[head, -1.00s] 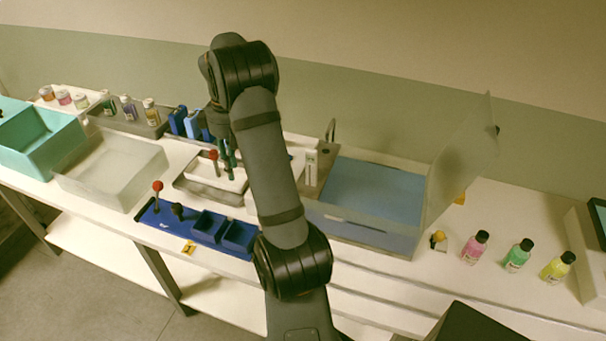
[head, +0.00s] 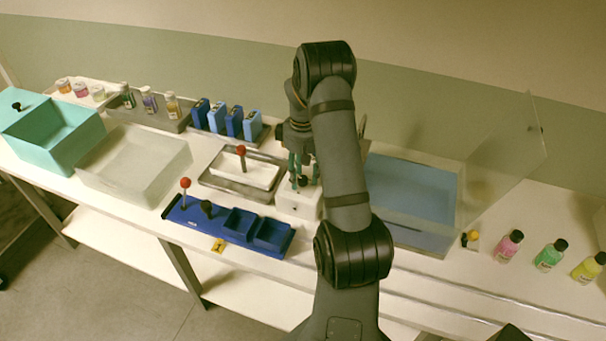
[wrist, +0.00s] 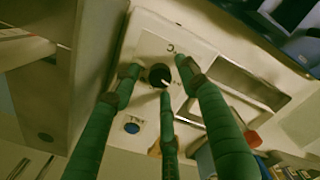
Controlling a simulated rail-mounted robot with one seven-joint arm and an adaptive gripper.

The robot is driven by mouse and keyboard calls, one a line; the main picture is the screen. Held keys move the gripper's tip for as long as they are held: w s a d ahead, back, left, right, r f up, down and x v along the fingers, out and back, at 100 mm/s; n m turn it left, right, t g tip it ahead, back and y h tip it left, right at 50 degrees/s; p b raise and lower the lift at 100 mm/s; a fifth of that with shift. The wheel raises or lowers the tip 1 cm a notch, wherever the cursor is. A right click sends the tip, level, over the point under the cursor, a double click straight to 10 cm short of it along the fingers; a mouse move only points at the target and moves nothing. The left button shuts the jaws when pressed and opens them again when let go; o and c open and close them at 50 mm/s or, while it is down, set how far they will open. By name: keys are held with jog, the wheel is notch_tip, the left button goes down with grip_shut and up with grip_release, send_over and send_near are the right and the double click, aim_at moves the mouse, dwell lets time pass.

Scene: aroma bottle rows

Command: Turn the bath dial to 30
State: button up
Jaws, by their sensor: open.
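The bath dial (wrist: 157,74) is a round black knob with a pale pointer mark on a white panel (wrist: 147,42). In the head view the dial (head: 303,181) sits on a white box at the left end of the blue-filled bath (head: 410,195). My gripper (wrist: 160,80) has three green fingers, spread open, with their tips around the dial in the wrist view. I cannot tell whether they touch it. In the head view my gripper (head: 303,174) points down over the white box. The scale numbers are too small to read.
A tilted clear lid (head: 500,160) stands at the bath's right. A tray with a red-knobbed white block (head: 245,172) and a blue holder (head: 225,228) lie left of the dial. Three coloured bottles (head: 548,257) stand at the right.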

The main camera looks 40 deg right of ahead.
jog(key=shift+c, duration=1.1)
grip_shut()
